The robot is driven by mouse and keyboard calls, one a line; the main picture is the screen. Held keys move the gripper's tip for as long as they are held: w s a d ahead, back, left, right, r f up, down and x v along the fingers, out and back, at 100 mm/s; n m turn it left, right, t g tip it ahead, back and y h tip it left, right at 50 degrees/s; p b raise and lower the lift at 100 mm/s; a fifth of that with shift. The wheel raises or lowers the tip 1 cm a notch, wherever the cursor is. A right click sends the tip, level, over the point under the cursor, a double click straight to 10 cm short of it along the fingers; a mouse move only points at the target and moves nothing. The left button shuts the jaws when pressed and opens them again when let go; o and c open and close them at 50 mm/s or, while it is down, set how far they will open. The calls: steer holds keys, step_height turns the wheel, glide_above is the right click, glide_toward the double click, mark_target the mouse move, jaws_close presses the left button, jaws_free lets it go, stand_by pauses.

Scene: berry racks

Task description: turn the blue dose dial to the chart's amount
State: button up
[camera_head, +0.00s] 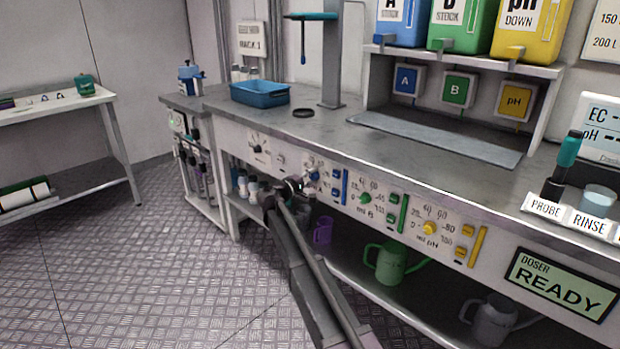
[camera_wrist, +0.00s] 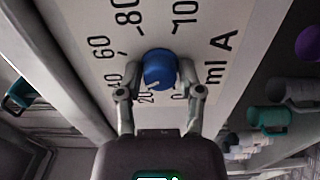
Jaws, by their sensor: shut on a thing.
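The blue dose dial (camera_wrist: 160,68) sits between the two fingers of my gripper (camera_wrist: 161,80) in the wrist view, a finger on each side of it. My gripper is shut on the dial. A small white mark on the dial points down and left, toward the 20 on its printed scale. In the head view, my gripper (camera_head: 303,184) reaches the A dial at the bench front. A wall chart (camera_head: 608,35) at top right is cut off, showing "150" and "200 L".
Right of the blue dial are a blue bar (camera_head: 345,186), a green dial (camera_head: 366,198) and a yellow dial (camera_head: 430,228). The doser screen (camera_head: 562,284) reads READY. Jugs, such as the green one (camera_head: 390,264), stand on the shelf below. Open floor lies left.

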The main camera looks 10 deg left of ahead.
steer(key=shift+w+a, duration=0.1)
steer(key=shift+w, duration=0.1)
steer(key=o, duration=1.2)
steer(key=shift+c, duration=0.2)
steer(key=shift+s, duration=0.1)
steer(key=shift+s, duration=0.1)
steer(key=shift+s, duration=0.1)
steer(key=v, duration=1.1)
steer(key=shift+s+a, duration=0.2)
steer(key=shift+a, duration=0.1)
